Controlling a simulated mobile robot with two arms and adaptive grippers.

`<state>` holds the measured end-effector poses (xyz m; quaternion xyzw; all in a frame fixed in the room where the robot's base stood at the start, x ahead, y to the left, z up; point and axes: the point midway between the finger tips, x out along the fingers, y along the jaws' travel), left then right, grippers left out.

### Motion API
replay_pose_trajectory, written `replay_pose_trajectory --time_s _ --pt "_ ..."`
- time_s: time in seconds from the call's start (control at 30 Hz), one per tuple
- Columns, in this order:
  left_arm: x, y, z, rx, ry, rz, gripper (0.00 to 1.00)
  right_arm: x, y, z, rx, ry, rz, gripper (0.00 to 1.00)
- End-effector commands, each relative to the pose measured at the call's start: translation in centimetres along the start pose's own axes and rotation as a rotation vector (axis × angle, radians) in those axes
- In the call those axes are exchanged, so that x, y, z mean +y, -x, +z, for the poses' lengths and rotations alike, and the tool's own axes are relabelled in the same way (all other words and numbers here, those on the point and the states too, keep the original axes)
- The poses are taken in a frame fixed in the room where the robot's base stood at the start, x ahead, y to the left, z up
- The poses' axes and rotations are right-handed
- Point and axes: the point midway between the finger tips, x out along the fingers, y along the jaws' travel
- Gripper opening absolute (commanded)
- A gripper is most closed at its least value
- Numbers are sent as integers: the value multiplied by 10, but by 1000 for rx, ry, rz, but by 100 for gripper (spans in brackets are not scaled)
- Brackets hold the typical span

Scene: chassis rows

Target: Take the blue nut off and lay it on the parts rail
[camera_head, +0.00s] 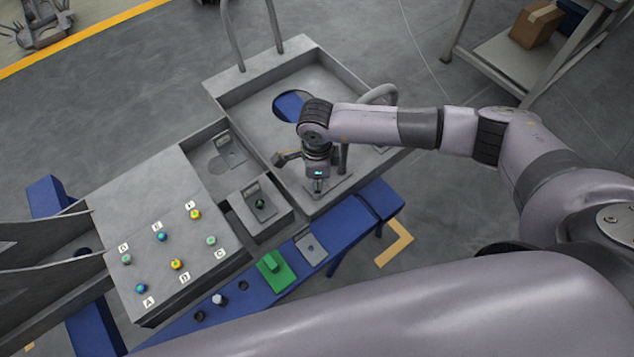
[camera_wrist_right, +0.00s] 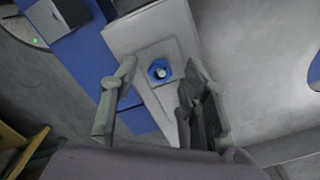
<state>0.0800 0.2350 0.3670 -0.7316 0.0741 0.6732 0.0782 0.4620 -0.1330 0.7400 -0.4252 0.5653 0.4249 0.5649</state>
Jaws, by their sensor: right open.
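A blue nut (camera_wrist_right: 159,70) sits around a pale stud on a raised grey pad in the right wrist view. My right gripper (camera_head: 318,186) points down over the right part of the grey chassis (camera_head: 240,98). Its fingers (camera_wrist_right: 164,68) are open, one on each side of the nut in the picture; I cannot tell how far above it they are. In the head view the gripper hides this nut. A long blue rail (camera_head: 350,212) with parts on it runs along the chassis's near side; it also shows in the wrist view (camera_wrist_right: 85,55). My left gripper is not in view.
A lettered panel (camera_head: 150,195) at left bears several blue, yellow and green nuts. A green block (camera_head: 276,270), a grey plate (camera_head: 311,248) and a white cylinder (camera_head: 218,299) are on the rail. Bare rail shows toward its right end.

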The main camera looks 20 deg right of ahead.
Motion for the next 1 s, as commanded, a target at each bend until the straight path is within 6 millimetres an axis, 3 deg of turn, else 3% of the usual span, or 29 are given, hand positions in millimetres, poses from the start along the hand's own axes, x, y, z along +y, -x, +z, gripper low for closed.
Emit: replay_pose_trajectory --time_s 0.17,0.77,1.0 --pt "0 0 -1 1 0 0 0 0 0 0 0 1 0 40" --pt "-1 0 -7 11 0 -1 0 0 0 0 -1 0 0 0" --pt "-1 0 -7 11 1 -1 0 0 1 0 -1 0 0 0"
